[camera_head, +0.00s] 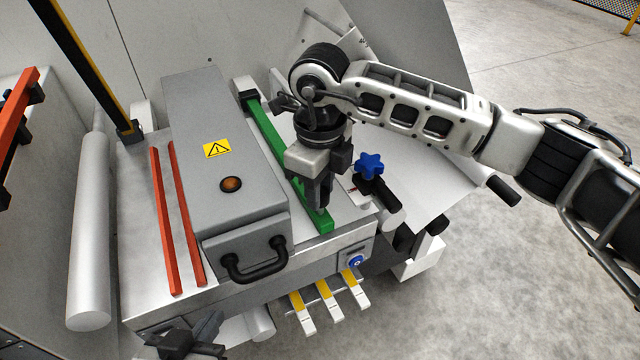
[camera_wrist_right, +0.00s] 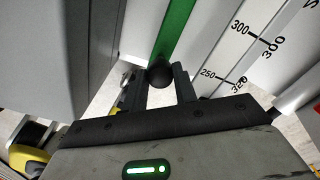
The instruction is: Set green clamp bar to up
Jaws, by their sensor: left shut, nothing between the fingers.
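The green clamp bar (camera_head: 273,143) is a long flat green strip lying along the right side of the grey box, on the machine's top. In the right wrist view the bar (camera_wrist_right: 174,28) runs away from me, with a black ball knob (camera_wrist_right: 160,73) at its near end. My right gripper (camera_head: 318,203) points down over the near part of the bar and hides some of it. Its fingers (camera_wrist_right: 161,84) are apart, with the knob showing between their tips; I cannot tell whether they touch it.
The grey box (camera_head: 222,130) with a black handle (camera_head: 254,262) stands left of the bar. Two red strips (camera_head: 178,210) lie left of it. A blue star knob (camera_head: 369,165) is close right of my right gripper. Yellow-white levers (camera_head: 325,290) stick out in front. Open floor lies right.

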